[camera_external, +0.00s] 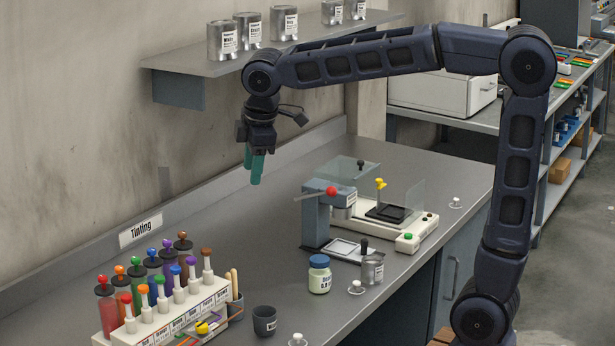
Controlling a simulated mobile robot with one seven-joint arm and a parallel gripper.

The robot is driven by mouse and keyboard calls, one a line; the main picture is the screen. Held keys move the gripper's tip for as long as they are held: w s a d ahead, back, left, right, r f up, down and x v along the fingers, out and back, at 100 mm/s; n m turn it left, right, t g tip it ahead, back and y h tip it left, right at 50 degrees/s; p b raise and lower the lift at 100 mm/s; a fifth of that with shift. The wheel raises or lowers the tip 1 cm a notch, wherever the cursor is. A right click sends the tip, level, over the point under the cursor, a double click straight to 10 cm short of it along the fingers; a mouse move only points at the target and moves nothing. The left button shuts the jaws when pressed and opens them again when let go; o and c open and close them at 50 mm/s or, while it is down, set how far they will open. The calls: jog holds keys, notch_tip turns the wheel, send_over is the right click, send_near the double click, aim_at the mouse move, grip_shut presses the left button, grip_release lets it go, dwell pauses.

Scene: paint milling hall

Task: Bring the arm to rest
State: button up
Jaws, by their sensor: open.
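My gripper (254,170) hangs above the back part of the grey bench, left of the balance and in front of the wall. Its teal fingers point down, and nothing shows between them. It is open and touches nothing that I can see. My arm reaches in from the right, with its forearm stretched level across the picture in front of the shelf.
A shelf (190,62) with several metal cans is behind the arm.

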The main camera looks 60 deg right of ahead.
jog(key=s+d+f+m, duration=0.3)
jog(key=s+d, duration=0.2)
jog(key=s, duration=0.3)
jog(key=s+d+f+m+t, duration=0.1)
jog(key=s+d+f+m, duration=0.2)
jog(key=s+d, duration=0.2)
jog(key=s+d+f+m+t, duration=0.1)
jog(key=s+d+f+m, duration=0.2)
jog(key=s, duration=0.8)
jog(key=shift+s+d+f+m+y, duration=0.15)
jog(key=shift+d+f+m+y, duration=0.35)
jog(key=shift+d, duration=0.5)
jog(key=shift+r, duration=0.1)
